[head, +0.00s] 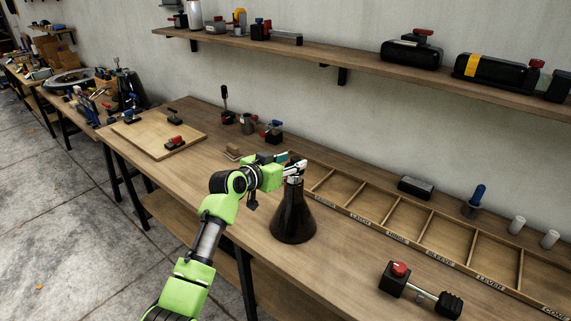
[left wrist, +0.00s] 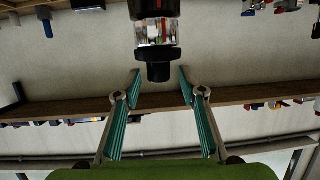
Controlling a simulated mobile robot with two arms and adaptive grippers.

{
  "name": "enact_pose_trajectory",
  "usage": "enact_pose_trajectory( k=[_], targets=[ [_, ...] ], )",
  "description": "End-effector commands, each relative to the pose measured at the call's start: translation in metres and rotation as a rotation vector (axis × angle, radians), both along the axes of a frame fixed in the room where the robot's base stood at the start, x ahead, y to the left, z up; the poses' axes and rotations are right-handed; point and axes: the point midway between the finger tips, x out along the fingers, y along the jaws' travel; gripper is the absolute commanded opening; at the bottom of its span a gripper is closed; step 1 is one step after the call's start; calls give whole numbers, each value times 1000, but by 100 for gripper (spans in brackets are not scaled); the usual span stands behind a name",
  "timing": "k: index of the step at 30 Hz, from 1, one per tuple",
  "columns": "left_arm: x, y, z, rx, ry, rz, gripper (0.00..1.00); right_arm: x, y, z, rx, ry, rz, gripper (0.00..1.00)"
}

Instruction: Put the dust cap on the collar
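A black cone-shaped housing (head: 293,220) stands upright on the bench, with a shiny metal collar (head: 293,182) at its narrow top. The left wrist view is upside down; there the chrome collar (left wrist: 157,32) shows with a black flanged cap with a knob, seemingly the dust cap (left wrist: 158,60), against its end. Whether it is fully seated I cannot tell. My left gripper (head: 298,165) is at the top of the housing. Its fingertips (left wrist: 160,76) are spread on either side of the cap's knob, with a visible gap on each side. My right gripper is not in view.
A compartmented wooden tray (head: 390,218) lies behind and right of the housing. A black tool with a red knob (head: 400,269) lies at the front right. A wooden board (head: 150,140) lies at the left. A loaded shelf (head: 350,66) runs along the wall above.

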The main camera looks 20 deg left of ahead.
Motion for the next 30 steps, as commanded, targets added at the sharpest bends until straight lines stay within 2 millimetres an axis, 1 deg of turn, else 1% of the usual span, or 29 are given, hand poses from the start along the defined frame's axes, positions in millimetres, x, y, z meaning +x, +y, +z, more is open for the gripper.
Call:
enact_pose_trajectory(
  k=[5, 8, 15, 21, 25, 30],
  targets=[
    [-14, 6, 4, 2, -3, 1, 38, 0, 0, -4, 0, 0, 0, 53],
    [-29, 9, 8, 3, -2, 1, 38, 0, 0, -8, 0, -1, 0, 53],
    [-72, 23, 21, 4, -3, 1, 38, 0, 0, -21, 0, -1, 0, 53],
    [-99, 31, 30, 2, -2, 0, 38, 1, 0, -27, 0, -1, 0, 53],
    [-108, 33, 34, 1, -1, 1, 38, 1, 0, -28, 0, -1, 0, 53],
    [-111, 33, 35, 0, 0, 0, 38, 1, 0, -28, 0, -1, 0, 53]
  ],
)
